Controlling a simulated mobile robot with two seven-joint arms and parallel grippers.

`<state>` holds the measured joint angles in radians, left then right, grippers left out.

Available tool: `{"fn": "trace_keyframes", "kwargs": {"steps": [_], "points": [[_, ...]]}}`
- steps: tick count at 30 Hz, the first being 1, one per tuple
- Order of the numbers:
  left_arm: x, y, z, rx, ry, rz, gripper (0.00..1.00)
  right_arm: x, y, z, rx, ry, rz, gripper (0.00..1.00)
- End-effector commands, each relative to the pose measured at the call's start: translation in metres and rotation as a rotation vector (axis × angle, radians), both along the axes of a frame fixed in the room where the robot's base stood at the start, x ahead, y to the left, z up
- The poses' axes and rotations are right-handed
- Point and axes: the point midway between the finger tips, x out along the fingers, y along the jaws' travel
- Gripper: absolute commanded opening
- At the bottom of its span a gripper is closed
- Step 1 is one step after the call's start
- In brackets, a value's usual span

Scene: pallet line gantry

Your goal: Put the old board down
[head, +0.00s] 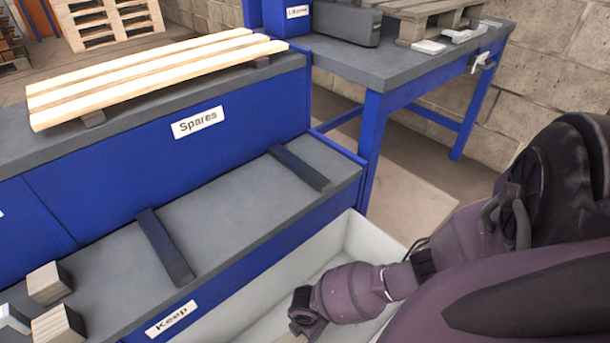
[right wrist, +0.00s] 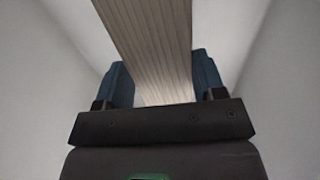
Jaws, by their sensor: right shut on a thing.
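The old board (right wrist: 152,45) is a greyish-brown, grained plank in the right wrist view, running away from the camera. My right gripper (right wrist: 163,72) has its two blue fingers on either side of the board and is shut on it. Pale walls rise on both sides of the board there. In the head view my right arm reaches down into the white bin (head: 359,243), and most of the gripper and board is cut off at the bottom edge. My left gripper is not in view.
The grey Keep shelf (head: 221,208) has two dark bars across it and wooden blocks (head: 57,325) at its left end. Pale new boards (head: 150,75) lie on the Spares counter (head: 222,91). A blue-legged workbench (head: 398,66) stands behind, holding a grey case (head: 346,24).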

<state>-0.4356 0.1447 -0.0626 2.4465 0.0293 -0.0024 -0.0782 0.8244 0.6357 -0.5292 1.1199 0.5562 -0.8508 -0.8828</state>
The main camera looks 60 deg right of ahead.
Motion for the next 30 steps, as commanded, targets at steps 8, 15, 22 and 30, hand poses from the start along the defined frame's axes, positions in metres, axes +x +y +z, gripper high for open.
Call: {"fn": "trace_keyframes", "kwargs": {"steps": [8, 15, 22, 30], "points": [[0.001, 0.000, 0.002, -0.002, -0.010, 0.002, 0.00, 0.000, 0.000, -0.001, 0.000, -0.001, 0.000, 0.85], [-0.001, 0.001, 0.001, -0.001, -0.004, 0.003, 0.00, 0.000, 0.000, -0.001, 0.000, 0.000, 0.000, 0.89], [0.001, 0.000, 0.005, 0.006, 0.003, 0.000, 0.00, 0.003, 0.000, 0.010, 0.000, -0.005, 0.000, 0.89], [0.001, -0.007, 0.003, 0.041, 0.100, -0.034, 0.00, 0.008, -0.001, 0.061, -0.001, -0.016, 0.001, 0.89]]}}
